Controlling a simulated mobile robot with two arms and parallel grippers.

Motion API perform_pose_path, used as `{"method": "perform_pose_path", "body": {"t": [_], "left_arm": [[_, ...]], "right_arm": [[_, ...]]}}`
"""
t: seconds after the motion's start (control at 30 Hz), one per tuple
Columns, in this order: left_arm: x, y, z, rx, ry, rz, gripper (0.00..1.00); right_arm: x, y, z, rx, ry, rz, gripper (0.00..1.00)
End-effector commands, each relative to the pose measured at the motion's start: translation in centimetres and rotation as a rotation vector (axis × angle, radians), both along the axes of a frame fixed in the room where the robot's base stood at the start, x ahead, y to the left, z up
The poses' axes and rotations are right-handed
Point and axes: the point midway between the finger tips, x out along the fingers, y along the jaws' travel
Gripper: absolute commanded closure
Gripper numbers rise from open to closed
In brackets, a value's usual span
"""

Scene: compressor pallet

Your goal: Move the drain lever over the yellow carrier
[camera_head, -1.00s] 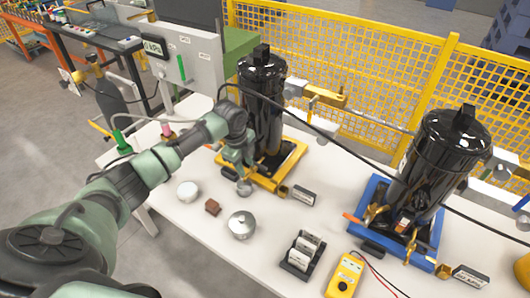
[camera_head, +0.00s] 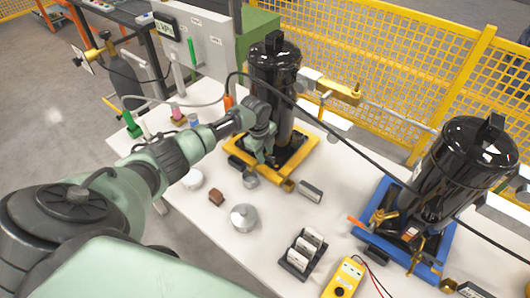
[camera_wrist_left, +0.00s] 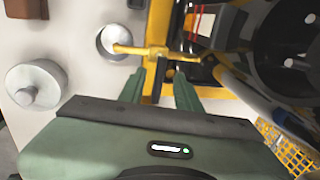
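The yellow carrier (camera_head: 300,160) holds the left black cylinder (camera_head: 272,90). At its front side in the left wrist view is a brass lever with a crossbar (camera_wrist_left: 157,51), which looks like the drain lever. One end of the lever reaches over a round metal cup (camera_wrist_left: 115,41). My left gripper (camera_head: 262,157) is low at the carrier's front edge. In the left wrist view its two fingers (camera_wrist_left: 160,80) are apart, with the lever just beyond and between their tips. I cannot tell whether they touch it. The gripper hides the lever in the head view. My right gripper is not in view.
A blue carrier (camera_head: 374,246) with a second black cylinder (camera_head: 462,165) stands right. A black hose crosses above.

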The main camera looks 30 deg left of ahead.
Motion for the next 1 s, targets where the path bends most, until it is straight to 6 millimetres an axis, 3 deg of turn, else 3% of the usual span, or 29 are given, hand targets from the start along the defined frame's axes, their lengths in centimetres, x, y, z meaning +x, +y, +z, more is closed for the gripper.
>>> {"method": "perform_pose_path", "body": {"t": [0.23,0.27,0.37,0.4,0.73,1.0], "left_arm": [[0.0,0.0,-0.1,0.000,0.000,-0.001,0.67],[0.0,0.0,-0.1,0.000,0.000,-0.001,0.69],[0.0,0.0,-0.1,0.000,0.000,0.000,0.97],[0.0,0.0,-0.1,0.000,0.000,0.000,1.00],[-0.1,0.1,-0.2,0.001,0.000,-0.023,1.00],[-0.3,0.2,-0.4,0.000,-0.001,-0.164,1.00]], "right_arm": [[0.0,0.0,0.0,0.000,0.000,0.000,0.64],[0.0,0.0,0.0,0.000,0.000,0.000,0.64],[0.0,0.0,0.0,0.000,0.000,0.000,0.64],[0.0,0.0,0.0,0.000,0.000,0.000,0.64],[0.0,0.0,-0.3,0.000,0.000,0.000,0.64],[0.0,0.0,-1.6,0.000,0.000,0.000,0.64]]}}
